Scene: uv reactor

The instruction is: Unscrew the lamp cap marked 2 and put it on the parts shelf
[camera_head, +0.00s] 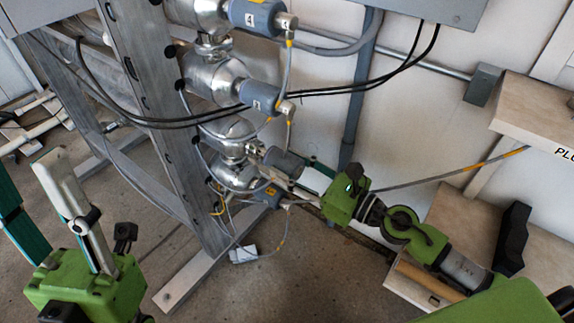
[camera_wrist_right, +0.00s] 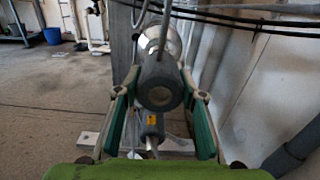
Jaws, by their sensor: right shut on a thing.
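The grey lamp cap (camera_head: 283,162) sits in the stack of caps below the one marked 3 (camera_head: 260,97). Its number is hidden from me; by its place it is cap 2. My right gripper (camera_head: 300,176) reaches it from the right and is shut on it. In the right wrist view the cap's round end (camera_wrist_right: 160,92) lies between the two green-padded fingers (camera_wrist_right: 160,110). I cannot tell whether the cap is clear of its silver fitting (camera_head: 253,148). My left gripper (camera_head: 38,195) is open and empty at the left, away from the caps.
A shelf (camera_head: 535,110) with partly visible lettering is on the wall at the right. A lower wooden shelf (camera_head: 462,215) bears a black holder (camera_head: 514,238). Cap 4 (camera_head: 252,17) is above; a lower fitting (camera_head: 268,193) is close below. Cables (camera_head: 400,68) hang around the caps.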

